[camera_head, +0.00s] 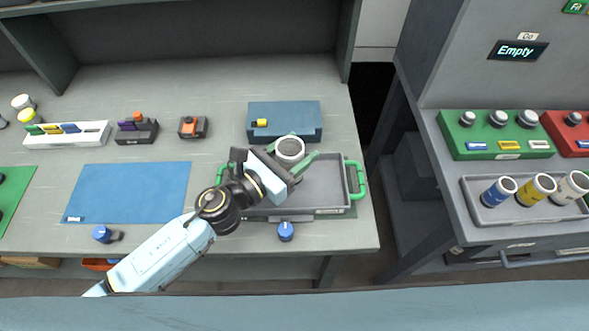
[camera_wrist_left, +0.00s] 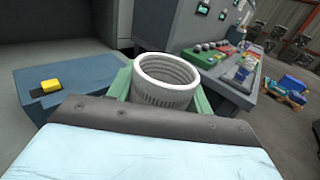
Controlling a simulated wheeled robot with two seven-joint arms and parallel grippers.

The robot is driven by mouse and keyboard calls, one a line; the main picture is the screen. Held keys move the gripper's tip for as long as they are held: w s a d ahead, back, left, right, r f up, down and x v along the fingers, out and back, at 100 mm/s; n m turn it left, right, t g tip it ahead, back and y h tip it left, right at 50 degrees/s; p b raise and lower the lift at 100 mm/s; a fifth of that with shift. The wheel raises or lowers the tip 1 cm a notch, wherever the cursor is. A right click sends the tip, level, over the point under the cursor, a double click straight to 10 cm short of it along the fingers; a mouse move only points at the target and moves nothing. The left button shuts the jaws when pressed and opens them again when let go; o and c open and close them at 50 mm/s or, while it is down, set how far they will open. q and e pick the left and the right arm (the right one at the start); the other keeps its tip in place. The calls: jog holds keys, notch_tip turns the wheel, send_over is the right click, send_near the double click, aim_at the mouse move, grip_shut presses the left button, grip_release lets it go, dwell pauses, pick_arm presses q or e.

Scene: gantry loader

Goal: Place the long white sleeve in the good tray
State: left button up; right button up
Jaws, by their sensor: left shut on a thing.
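My left gripper (camera_head: 296,156) is shut on a white ribbed sleeve (camera_head: 290,149), whose open round end faces up. In the left wrist view the sleeve (camera_wrist_left: 163,92) stands roughly upright between the green fingers, and its lower part is hidden. A grey tray with green handles (camera_head: 325,208) lies on the bench under my left gripper. The sleeve shows over the tray's back left part; its height above the tray is hard to tell. The tray's left part is hidden by my arm. My right gripper is not in view.
A blue box with a yellow part (camera_head: 300,118) stands just behind the tray. A blue knob (camera_head: 286,232) is in front. A blue mat (camera_head: 130,190) lies left. On the right bench, a grey tray (camera_head: 482,218) holds blue, yellow and white cylinders, near a green rack (camera_head: 470,140).

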pick_arm(q)
notch_tip(320, 180, down, 4)
jog(key=shift+f+b, duration=0.2)
jog(key=shift+b, duration=0.8)
jog(key=shift+f, duration=0.2)
jog(key=o, duration=1.4)
jog(key=shift+c, duration=0.2)
jog(key=shift+r, duration=0.1)
